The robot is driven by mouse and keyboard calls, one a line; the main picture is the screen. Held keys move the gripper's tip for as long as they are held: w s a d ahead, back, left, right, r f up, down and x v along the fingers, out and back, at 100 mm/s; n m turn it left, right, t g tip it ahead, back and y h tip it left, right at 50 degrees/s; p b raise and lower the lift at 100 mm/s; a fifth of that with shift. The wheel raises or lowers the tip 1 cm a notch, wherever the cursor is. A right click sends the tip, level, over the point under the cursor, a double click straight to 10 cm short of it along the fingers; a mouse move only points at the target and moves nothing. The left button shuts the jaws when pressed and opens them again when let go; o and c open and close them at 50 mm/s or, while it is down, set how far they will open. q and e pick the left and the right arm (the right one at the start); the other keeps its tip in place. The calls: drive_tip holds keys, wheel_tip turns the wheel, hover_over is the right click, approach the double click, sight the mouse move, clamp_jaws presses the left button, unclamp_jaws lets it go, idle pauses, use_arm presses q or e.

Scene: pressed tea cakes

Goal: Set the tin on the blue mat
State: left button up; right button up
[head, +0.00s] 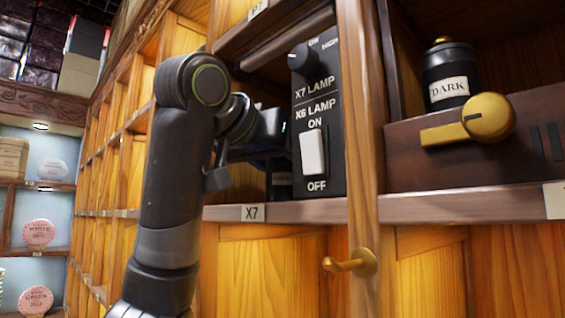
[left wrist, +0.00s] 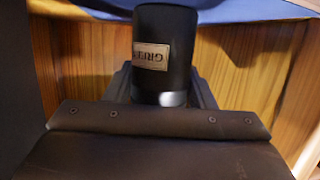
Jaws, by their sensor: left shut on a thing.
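A black tin (left wrist: 165,60) with a tan label, only partly legible, fills the middle of the left wrist view. My left gripper (left wrist: 162,88) is shut on it, with a finger on either side. The blue mat (left wrist: 245,9) shows along the top edge of that view, behind the tin's end; I cannot tell whether they touch. In the head view my left gripper (head: 272,140) reaches into the cubby labelled X7, partly hidden by the black switch panel. A dark piece of a tin (head: 281,184) shows below it. My right gripper is not in view.
The switch panel (head: 318,120), with a knob and a white rocker, stands close right of my gripper. A wooden post (head: 358,110) and a brass hook (head: 352,263) are beyond it. A black jar labelled DARK (head: 449,80) stands behind a brass knob (head: 488,117) at right.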

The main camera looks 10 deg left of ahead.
use_arm(q)
drive_tip(key=shift+s, duration=0.1)
drive_tip(key=shift+f, duration=0.15)
drive_tip(key=o, duration=0.8)
drive_tip(key=shift+c, duration=0.2)
drive_tip(key=shift+o, duration=1.2)
